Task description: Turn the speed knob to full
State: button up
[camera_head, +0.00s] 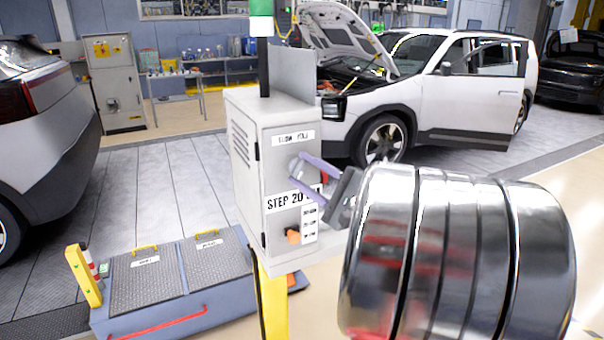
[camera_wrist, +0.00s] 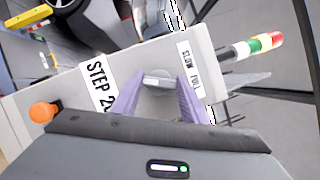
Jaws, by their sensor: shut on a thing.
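The speed knob (camera_head: 296,164) is a pale grey round knob on the front of a grey control box (camera_head: 247,180), below a label (camera_head: 294,138) reading SLOW and FULL. In the wrist view the knob (camera_wrist: 157,82) shows a light raised bar across its face. My gripper (camera_head: 303,177) has its purple fingers on either side of the knob and is shut on it. In the wrist view the fingers (camera_wrist: 161,84) flank the knob, which is partly hidden between them. I cannot tell exactly where the knob points.
A STEP 20 label (camera_head: 289,198) and an orange knob (camera_head: 293,236) sit lower on the same panel. A signal tower (camera_wrist: 252,45) rises from the box. A blue-grey floor unit (camera_head: 170,285) stands at lower left. A white car (camera_head: 420,85) with its hood raised stands behind.

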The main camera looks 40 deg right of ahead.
jog(key=shift+f+m+t+h, duration=0.25)
jog(key=shift+m+h, duration=0.2)
jog(key=shift+m, duration=0.6)
jog(key=shift+f+m+t+h, duration=0.2)
jog(key=shift+m+h, duration=0.25)
jog(key=shift+m, duration=0.6)
jog(key=o, duration=1.1)
jog(key=shift+r, duration=0.15)
jog(key=shift+c, duration=0.2)
jog(key=shift+s, duration=0.1)
jog(key=v, duration=1.3)
jog(key=shift+s+f, duration=0.25)
